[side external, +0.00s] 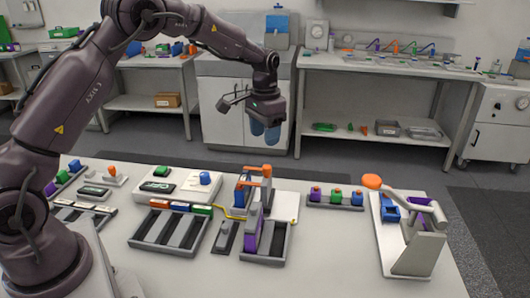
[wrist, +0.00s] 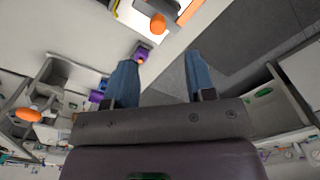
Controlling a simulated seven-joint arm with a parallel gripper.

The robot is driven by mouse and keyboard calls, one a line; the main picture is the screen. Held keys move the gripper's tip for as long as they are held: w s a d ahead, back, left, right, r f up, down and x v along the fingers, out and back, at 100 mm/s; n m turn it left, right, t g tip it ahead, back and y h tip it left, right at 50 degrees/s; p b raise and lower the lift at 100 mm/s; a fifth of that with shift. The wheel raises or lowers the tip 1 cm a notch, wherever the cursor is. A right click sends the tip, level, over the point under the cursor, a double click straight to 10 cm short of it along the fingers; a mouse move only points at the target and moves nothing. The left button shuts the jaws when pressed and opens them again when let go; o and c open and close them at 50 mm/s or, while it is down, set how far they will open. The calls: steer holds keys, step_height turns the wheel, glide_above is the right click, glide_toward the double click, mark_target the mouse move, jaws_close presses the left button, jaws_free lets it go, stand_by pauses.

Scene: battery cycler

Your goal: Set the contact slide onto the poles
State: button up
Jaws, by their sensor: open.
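My gripper (side external: 264,132) hangs high above the back of the table, with blue fingers pointing down. The wrist view shows its two fingers (wrist: 160,63) wide apart with nothing between them. Below it in the side view stands a station with an orange piece (side external: 254,170) at the top, likely the contact slide, beside blue and grey parts. A purple upright block (side external: 252,232), perhaps a battery cell, stands in the dark tray (side external: 277,258) in front. The poles are too small to make out. The gripper is well clear of the station.
A slotted tray (side external: 150,236) with coloured-ended cells is left of the station; a yellow cable runs between them. A rack of several small coloured bottles (side external: 336,199) is to the right. A grey press-like fixture (side external: 418,240) with an orange knob stands at far right. Table front is clear.

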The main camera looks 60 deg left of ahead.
steer(key=shift+r, duration=1.4)
steer(key=s+d+r+t, duration=0.2)
steer(key=s+d+r, duration=0.1)
steer(key=s, duration=0.6)
steer(key=s+d+r+t, duration=0.1)
steer(key=s+d+r, duration=0.3)
steer(key=s, duration=0.6)
steer(key=s+d+r+t, duration=0.2)
steer(key=s+d+r, duration=0.1)
steer(key=s, duration=0.7)
steer(key=shift+d+r+t, duration=0.15)
steer(key=shift+r+t, duration=0.15)
steer(key=shift+r, duration=0.6)
